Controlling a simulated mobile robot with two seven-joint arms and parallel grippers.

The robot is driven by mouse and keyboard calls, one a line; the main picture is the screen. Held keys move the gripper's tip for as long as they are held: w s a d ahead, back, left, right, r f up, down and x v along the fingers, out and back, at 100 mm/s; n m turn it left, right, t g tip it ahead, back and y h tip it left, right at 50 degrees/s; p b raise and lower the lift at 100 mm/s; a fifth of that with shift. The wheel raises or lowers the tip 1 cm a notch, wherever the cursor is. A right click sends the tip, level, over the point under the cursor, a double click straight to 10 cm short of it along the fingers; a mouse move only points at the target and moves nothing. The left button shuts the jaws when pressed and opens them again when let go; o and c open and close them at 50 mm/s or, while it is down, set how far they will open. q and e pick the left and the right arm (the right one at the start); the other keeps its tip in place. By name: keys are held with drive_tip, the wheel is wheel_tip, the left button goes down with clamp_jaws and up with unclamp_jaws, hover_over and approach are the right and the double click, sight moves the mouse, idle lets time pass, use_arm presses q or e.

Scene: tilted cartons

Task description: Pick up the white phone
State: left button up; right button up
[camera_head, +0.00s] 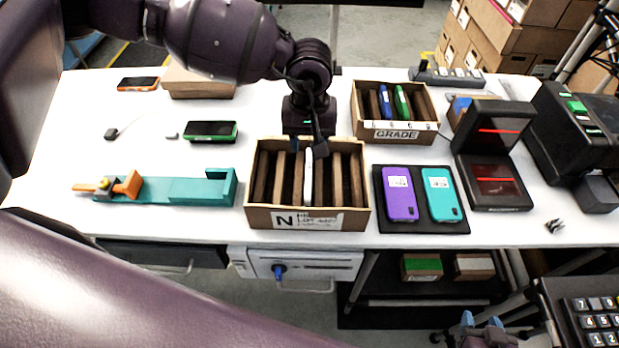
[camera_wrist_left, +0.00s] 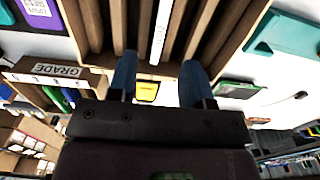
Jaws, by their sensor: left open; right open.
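The white phone (camera_head: 308,178) stands on edge in a middle slot of the cardboard carton marked N (camera_head: 258,216). In the left wrist view the white phone (camera_wrist_left: 160,32) shows as a thin strip between dark brown dividers. My left gripper (camera_head: 317,142) is over the back part of that carton. It is open, and in the wrist view its blue fingertips (camera_wrist_left: 157,78) lie on either side of the phone's line, with nothing between them. Its height above the phone is hard to tell. My right gripper (camera_head: 483,325) is open and empty at the bottom right, in front of the table.
The GRADE carton (camera_head: 397,134) with blue and green phones stands behind right. Purple (camera_head: 400,197) and teal (camera_head: 440,197) phones lie on a black mat right of carton N. A teal fixture (camera_head: 190,190) and a green-edged phone (camera_head: 211,131) lie left. Front table edge is clear.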

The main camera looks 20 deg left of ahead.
sight(309, 171)
use_arm(q)
wheel_tip(309, 171, down, 4)
drive_tip(key=shift+r, duration=0.25)
drive_tip(key=shift+f+p, duration=0.3)
drive_tip(key=shift+f, duration=0.3)
wheel_tip(309, 171, down, 3)
drive_tip(key=shift+a+f+p, duration=0.1)
drive_tip(key=shift+f+p, duration=0.05)
drive_tip(key=shift+p, duration=0.2)
drive_tip(key=shift+f, duration=0.4)
clamp_jaws()
use_arm(e)
drive_tip(key=shift+w+a+r, duration=0.1)
drive_tip(key=shift+w+r, duration=0.05)
drive_tip(key=shift+r, duration=0.6)
